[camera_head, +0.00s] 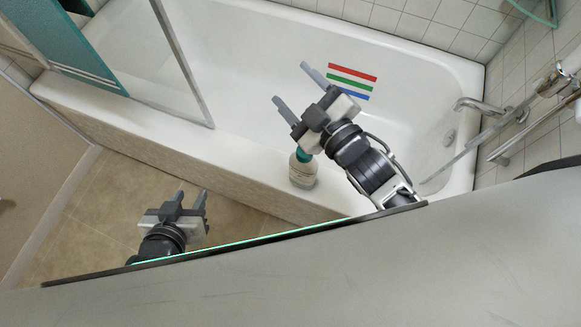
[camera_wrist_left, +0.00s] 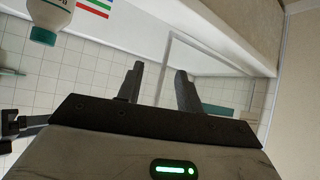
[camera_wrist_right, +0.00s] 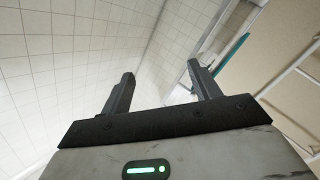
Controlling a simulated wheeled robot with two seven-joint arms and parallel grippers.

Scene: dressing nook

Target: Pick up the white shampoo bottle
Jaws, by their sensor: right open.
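The white shampoo bottle (camera_head: 303,174) with a teal cap stands on the near rim of the bathtub. The right wrist covers part of its cap in the head view. The bottle also shows upside down at the top left of the left wrist view (camera_wrist_left: 50,20). My right gripper (camera_head: 292,83) is open and empty over the tub basin, with its fingers pointing beyond the bottle, up and left. My left gripper (camera_head: 191,192) is open and empty over the tiled floor, left of the bottle and outside the tub.
The white bathtub (camera_head: 262,45) fills the back. A glass screen (camera_head: 150,60) stands on its left part, beside a teal panel (camera_head: 62,38). A faucet (camera_head: 490,108) and a shower fitting (camera_head: 550,85) are at the right. Red, green and blue stripes (camera_head: 350,82) mark the tub. Floor at lower left is clear.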

